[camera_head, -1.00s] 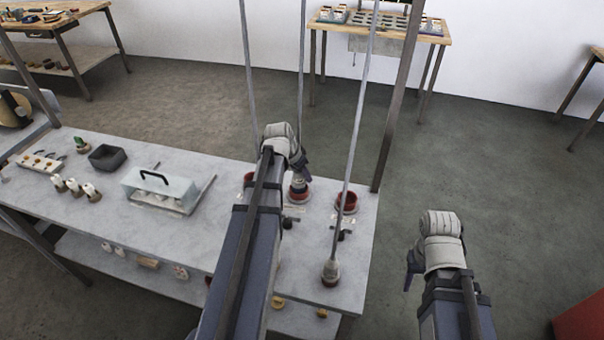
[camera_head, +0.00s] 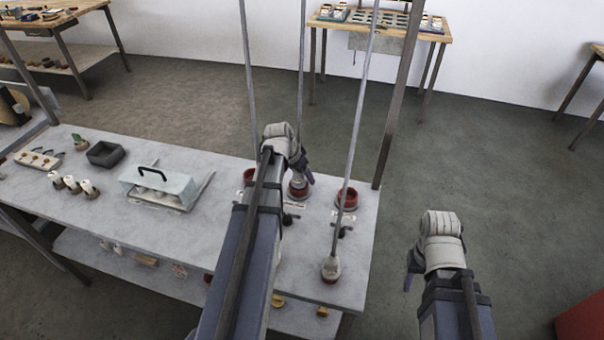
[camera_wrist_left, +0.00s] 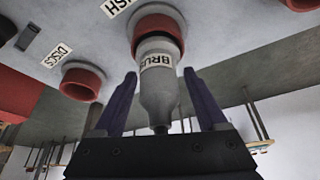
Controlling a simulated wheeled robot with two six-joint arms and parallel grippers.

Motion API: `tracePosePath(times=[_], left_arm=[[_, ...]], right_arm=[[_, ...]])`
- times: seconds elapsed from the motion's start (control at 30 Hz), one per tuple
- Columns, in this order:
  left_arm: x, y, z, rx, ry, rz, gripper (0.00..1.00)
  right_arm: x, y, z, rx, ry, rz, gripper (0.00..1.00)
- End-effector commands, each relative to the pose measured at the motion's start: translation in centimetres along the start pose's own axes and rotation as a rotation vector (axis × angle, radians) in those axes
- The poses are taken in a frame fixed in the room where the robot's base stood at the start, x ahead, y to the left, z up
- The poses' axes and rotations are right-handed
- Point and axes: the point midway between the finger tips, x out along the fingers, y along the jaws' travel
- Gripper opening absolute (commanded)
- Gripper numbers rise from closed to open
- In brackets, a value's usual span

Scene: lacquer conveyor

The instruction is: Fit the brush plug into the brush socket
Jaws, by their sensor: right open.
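The brush plug (camera_wrist_left: 158,92) is a grey, bottle-shaped body with a BRUSH label. In the left wrist view its front end is at the mouth of the red brush socket (camera_wrist_left: 158,22) and looks inserted; the depth is hidden. In the head view the plug (camera_head: 298,181) stands about upright at the red socket (camera_head: 298,195). My left gripper (camera_wrist_left: 160,74) is open, with one purple finger on each side of the plug and gaps between. It is partly hidden by its wrist in the head view (camera_head: 303,174). My right gripper (camera_head: 409,271) is open and empty, off the table's right side.
Another red socket (camera_head: 347,198) is to the right, and the DISCS socket (camera_wrist_left: 82,82) shows in the wrist view. A cable-hung plug (camera_head: 331,268) stands near the table's front edge. Thin cables hang near my left arm. A handled cover (camera_head: 158,186) and a dark bin (camera_head: 105,154) are left.

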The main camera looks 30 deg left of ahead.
Motion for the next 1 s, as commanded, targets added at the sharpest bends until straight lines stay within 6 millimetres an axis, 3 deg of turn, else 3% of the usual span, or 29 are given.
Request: tracePosePath(times=[0.47, 1.0], left_arm=[[-0.8, 0.0, -0.1, 0.000, 0.000, 0.000, 0.79], [-7.4, 0.0, -0.1, -0.001, 0.000, 0.000, 0.79]], right_arm=[[-0.8, 0.1, 0.1, 0.000, 0.000, 0.000, 0.50], [-6.8, 0.7, 0.4, 0.000, 0.000, 0.000, 0.50]])
